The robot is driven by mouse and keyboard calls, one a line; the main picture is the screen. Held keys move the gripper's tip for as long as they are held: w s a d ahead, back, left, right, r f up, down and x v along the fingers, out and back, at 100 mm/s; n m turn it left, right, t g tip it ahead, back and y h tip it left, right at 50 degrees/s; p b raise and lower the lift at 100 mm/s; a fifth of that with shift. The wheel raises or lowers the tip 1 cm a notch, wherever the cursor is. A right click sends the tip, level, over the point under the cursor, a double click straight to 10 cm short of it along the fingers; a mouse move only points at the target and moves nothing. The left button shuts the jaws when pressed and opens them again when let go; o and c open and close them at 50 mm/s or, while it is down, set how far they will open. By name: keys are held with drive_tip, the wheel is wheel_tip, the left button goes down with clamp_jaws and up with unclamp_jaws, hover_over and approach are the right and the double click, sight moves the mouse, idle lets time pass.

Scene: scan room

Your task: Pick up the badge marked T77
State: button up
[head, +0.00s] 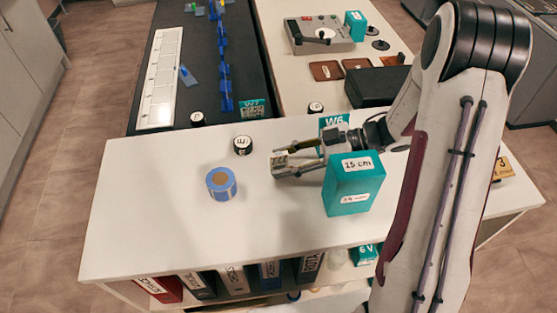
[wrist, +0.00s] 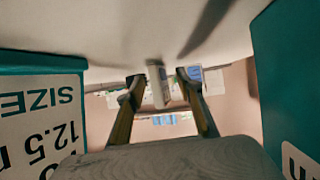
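A small pale block with dark lettering, perhaps the badge, stands at my gripper's tips (head: 282,163) in the head view. Its lettering is too small to read, so I cannot confirm T77. In the wrist view a narrow pale piece (wrist: 158,85) shows between the two fingertips (wrist: 159,83). The fingers are parted, with a slim gap beside the piece, and no firm grip shows. My gripper reaches leftward, low over the white table (head: 150,220).
A teal box (head: 353,185) stands close to my gripper; a teal W6 piece (head: 335,121) is behind it. In the wrist view teal boxes flank both sides (wrist: 40,120) (wrist: 290,80). A blue roll (head: 221,184) and black-sided cap (head: 242,145) stand left. The table's front left is clear.

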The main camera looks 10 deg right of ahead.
sight(285, 154)
idle(0.4)
clamp_jaws()
drive_tip(key=shift+r, duration=0.2)
wheel_tip(285, 154, up, 18)
drive_tip(key=shift+f, duration=0.2)
idle(0.8)
idle(0.4)
